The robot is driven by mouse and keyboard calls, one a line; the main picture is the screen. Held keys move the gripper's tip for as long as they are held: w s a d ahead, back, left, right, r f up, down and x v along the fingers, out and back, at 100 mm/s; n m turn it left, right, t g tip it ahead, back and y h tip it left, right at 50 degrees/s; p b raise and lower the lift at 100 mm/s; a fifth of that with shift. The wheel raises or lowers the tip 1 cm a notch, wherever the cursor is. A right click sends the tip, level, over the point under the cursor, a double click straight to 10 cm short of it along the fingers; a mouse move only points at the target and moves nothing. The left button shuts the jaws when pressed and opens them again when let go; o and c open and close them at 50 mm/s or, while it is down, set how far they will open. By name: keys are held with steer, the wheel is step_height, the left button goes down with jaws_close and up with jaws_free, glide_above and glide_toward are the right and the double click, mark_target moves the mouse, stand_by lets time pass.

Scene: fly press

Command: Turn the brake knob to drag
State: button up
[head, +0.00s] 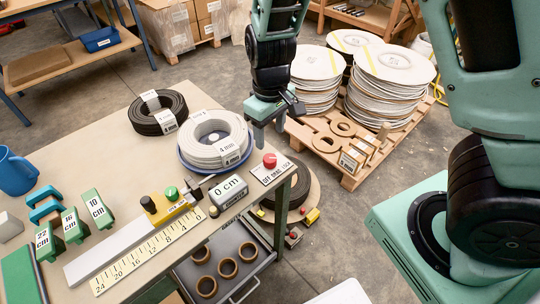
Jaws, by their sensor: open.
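The red knob (269,160), which I take as the brake knob, stands upright at the table's right edge. A white label (271,171) lies beside it; its small print seems to include "DRAG" and "LOCK". Which mark the knob points to is too small to tell. My gripper (271,128) is open and empty, pointing down just above and behind the knob, apart from it as far as I can see.
A white coil (213,136) on a blue turntable stands close left of my gripper. A "0 cm" block (229,191), a ruler (150,247) and green length blocks (98,208) are on the table (110,160). A pallet (345,172) with stacked reels stands behind. Concrete floor lies right of the table.

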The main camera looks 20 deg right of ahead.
mark_target(270, 158)
step_height(270, 158, down, 9)
steer(key=shift+r+b, duration=0.2)
steer(key=shift+b, duration=0.4)
steer(key=c, duration=1)
